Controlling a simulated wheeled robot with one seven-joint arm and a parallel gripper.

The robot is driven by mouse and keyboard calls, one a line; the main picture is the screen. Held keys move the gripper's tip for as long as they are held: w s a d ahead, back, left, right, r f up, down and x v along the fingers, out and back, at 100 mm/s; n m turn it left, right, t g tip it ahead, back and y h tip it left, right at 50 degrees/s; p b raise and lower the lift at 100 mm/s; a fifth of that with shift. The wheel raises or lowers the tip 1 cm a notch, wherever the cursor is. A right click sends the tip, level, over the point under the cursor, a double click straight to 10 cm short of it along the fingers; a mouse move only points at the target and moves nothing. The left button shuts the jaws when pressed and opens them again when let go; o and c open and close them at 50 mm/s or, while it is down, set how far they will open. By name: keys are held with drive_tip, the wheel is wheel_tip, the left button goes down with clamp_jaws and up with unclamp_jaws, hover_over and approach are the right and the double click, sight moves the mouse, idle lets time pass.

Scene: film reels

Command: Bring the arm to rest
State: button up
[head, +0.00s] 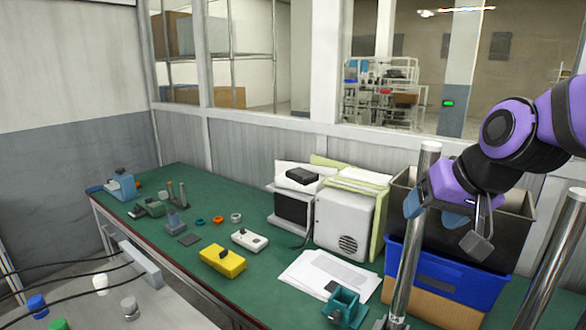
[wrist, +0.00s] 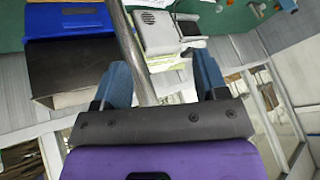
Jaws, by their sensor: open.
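My purple arm (head: 510,135) reaches in from the right edge of the head view and is bent. My gripper (head: 445,223) hangs in the air in front of the stacked bins at the right end of the bench. Its two blue-grey fingers are apart with nothing held between them. The wrist view also shows my gripper (wrist: 162,75) with its fingers spread and the bench tilted beyond them.
A shiny metal post (head: 412,235) stands beside my gripper; I cannot tell what it belongs to. A blue bin (head: 450,277) and black bin (head: 520,240) are close behind. The green bench (head: 265,225) holds a yellow box (head: 223,261), papers (head: 322,280) and several small parts.

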drive_tip(key=s+d+r+h, duration=0.1)
drive_tip(key=s+d, duration=0.3)
drive_tip(key=s, duration=0.2)
drive_tip(key=s+d+r+n+g+h, duration=0.1)
drive_tip(key=s+d+r, duration=0.1)
drive_tip(key=s, duration=0.5)
drive_tip(key=shift+d+r+h, duration=0.3)
drive_tip(key=shift+d, duration=0.6)
